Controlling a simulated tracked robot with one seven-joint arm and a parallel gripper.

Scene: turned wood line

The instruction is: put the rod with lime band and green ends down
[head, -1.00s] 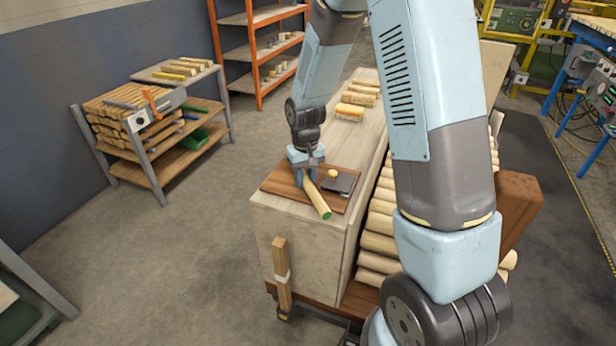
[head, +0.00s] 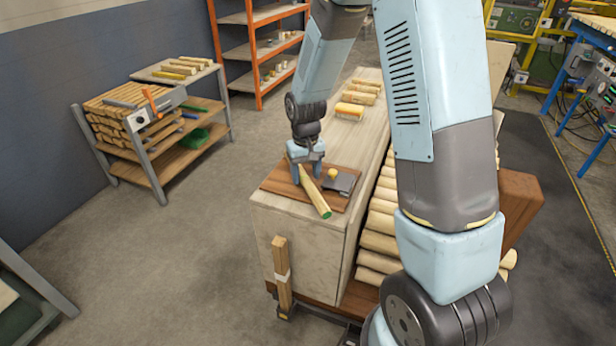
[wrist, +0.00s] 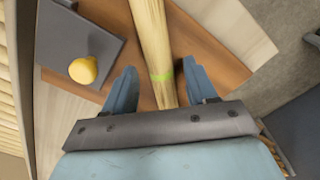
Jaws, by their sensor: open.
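The rod with lime band and green ends (head: 315,198) lies on a brown board (head: 276,182) on top of the pale bench, its green near end reaching over the board's front edge. In the wrist view the rod (wrist: 150,40) runs between my fingers, with its lime band (wrist: 161,76) level with the fingertips. My gripper (head: 308,178) is open around the rod, and in the wrist view my gripper (wrist: 158,85) shows a gap on both sides of the rod. The rod's far end is hidden by my gripper in the head view.
A dark grey plate with a yellow knob (wrist: 83,69) lies on the board beside the rod. Several short rods (head: 358,97) lie farther back on the bench (head: 355,140). Thick rods (head: 380,222) are stacked along the bench's right side. A wooden cart (head: 155,160) stands at left across open floor.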

